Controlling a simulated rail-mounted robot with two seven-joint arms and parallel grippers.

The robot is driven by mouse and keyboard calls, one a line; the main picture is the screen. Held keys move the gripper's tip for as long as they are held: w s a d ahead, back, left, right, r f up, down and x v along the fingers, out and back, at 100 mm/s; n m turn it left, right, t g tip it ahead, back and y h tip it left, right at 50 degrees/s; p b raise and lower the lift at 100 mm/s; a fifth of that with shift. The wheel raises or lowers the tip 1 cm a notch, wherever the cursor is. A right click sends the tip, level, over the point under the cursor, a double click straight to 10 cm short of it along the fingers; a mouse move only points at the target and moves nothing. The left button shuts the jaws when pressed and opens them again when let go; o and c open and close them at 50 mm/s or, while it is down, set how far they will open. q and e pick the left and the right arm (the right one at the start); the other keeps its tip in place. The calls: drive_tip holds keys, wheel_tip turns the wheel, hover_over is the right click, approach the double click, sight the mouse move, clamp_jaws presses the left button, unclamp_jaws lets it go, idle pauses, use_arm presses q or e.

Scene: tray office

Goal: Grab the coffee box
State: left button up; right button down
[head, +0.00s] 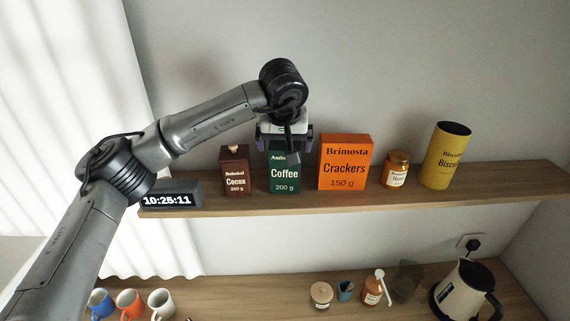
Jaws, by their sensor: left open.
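The coffee box (284,177) is dark green with white lettering and stands upright on the wooden shelf (350,200). It is between the brown cocoa box (235,171) and the orange crackers box (345,163). My left gripper (285,150) is at the top of the coffee box, with its fingers pointing down and apart. The gripper covers the upper part of the box. I cannot tell whether the fingers touch it. My right gripper is not in view.
A honey jar (395,171) and a yellow biscuit tin (445,158) stand further right on the shelf. A digital clock (170,196) is at its left end. Below, a counter holds several mugs (128,303), small jars (321,295) and a kettle (463,292).

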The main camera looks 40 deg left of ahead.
sight(284, 179)
use_arm(q)
drive_tip(key=shift+p+x, duration=0.35)
drive_tip(key=shift+x, duration=1.25)
drive_tip(key=shift+c, duration=0.2)
drive_tip(key=shift+d+r, duration=0.1)
drive_tip(key=c, duration=0.9)
